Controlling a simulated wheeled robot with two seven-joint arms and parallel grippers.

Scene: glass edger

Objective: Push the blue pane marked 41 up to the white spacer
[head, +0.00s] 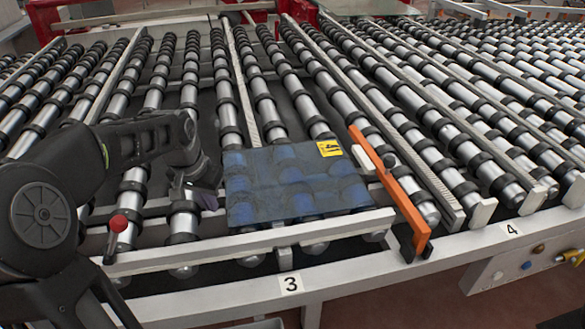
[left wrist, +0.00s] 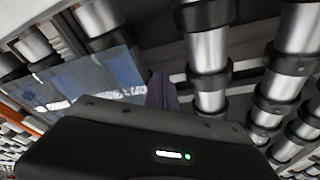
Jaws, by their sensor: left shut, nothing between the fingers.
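The blue pane (head: 285,190) is see-through and lies flat on the rollers, with a yellow label (head: 329,148) at its far right corner. The white spacer (head: 357,157) is a small block on the left side of the orange bar (head: 392,190). A narrow gap shows between the pane's right edge and the spacer. My left gripper (head: 208,198) is shut and empty, low beside the pane's left edge; I cannot tell whether it touches. In the left wrist view the shut fingers (left wrist: 160,92) stand close to the pane (left wrist: 85,82). My right gripper is out of view.
A pale front rail (head: 250,240) runs along the near side of the pane. A red knob (head: 118,223) stands at the left by my arm. Rows of rollers (head: 460,130) fill the right side. Signs 3 (head: 291,283) and 4 (head: 511,229) mark the front frame.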

